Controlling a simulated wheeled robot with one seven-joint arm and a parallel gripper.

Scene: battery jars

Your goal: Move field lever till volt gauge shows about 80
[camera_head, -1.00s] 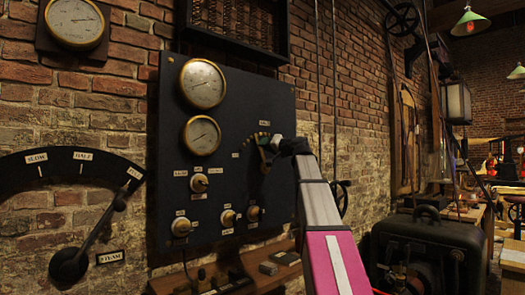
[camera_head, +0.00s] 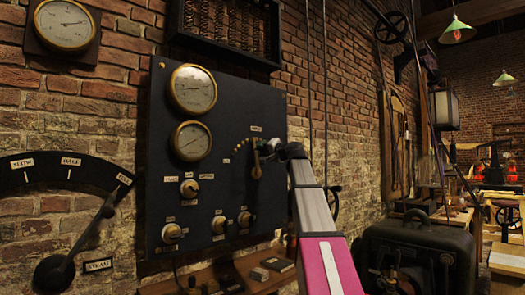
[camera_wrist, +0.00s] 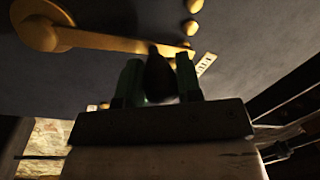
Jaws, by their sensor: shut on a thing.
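The field lever is a brass arm with a round hub (camera_wrist: 40,28) and a dark knob (camera_wrist: 160,75) near its tip. In the head view the lever (camera_head: 256,168) points up on the dark panel (camera_head: 225,110), beside an arc of brass studs. My gripper (camera_wrist: 160,82) is shut around the knob, one green finger on each side. In the head view my gripper (camera_head: 268,148) partly hides the lever's top. Two brass-rimmed gauges, an upper one (camera_head: 193,90) and a lower one (camera_head: 191,141), sit on the panel's left. Their labels and numbers are too small to read.
Several knobs (camera_head: 189,189) with white labels sit low on the panel. A wooden shelf (camera_head: 215,280) lies below. At left are a large lever (camera_head: 85,240) on a dark sector and another gauge (camera_head: 64,25). A dark machine (camera_head: 420,250) stands at right.

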